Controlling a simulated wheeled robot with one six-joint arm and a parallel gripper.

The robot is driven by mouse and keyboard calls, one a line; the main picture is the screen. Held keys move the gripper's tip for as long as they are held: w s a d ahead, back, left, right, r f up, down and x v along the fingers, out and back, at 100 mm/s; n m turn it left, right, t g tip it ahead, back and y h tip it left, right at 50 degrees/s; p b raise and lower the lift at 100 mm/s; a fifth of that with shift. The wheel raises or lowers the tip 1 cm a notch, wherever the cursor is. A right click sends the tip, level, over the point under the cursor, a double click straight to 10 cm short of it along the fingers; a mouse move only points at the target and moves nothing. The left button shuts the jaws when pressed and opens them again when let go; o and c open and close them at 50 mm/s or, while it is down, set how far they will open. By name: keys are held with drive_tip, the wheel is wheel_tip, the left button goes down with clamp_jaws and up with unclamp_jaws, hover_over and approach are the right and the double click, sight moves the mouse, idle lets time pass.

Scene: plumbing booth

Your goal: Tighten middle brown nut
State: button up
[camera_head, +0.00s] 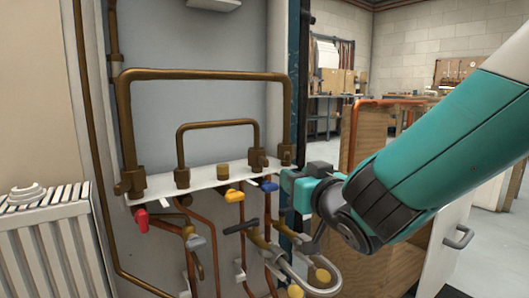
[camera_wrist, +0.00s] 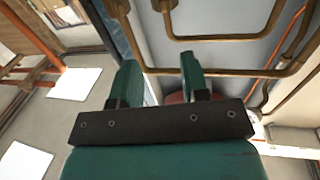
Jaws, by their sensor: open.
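The middle brown nut (camera_head: 223,171) is a short yellow-brown fitting with no pipe on top. It sits at the middle of the white bracket (camera_head: 205,178) in the head view. My gripper (camera_head: 286,186) is to the right of it, near the bracket's right end and apart from the nut. In the wrist view my gripper (camera_wrist: 158,72) shows two teal fingers spread apart with nothing held between them. I cannot pick out the middle nut in the wrist view.
Brown pipes (camera_head: 205,74) rise from nuts on both sides of the bracket. Below hang a red valve handle (camera_head: 141,220), a yellow one (camera_head: 234,195) and a blue one (camera_head: 269,187). A white radiator (camera_head: 45,245) stands left; a wooden cabinet (camera_head: 372,135) stands right.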

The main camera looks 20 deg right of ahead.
sight(267, 160)
drive_tip(key=w+p, duration=0.4)
drive_tip(key=p, duration=0.1)
drive_tip(key=w+a+p, duration=0.1)
drive_tip(key=w+p, duration=0.4)
drive_tip(key=w+a+p, duration=0.1)
drive_tip(key=w+p, duration=0.3)
drive_tip(key=p, duration=0.1)
drive_tip(key=shift+w+a+r, duration=0.15)
drive_tip(key=shift+w+r, duration=0.15)
drive_tip(key=shift+w, duration=0.1)
drive_tip(key=shift+w+a+f+p, duration=0.1)
drive_tip(key=shift+w+f+p, duration=0.2)
drive_tip(key=shift+w+p, duration=0.75)
drive_tip(key=shift+s, duration=0.15)
drive_tip(key=c, duration=0.6)
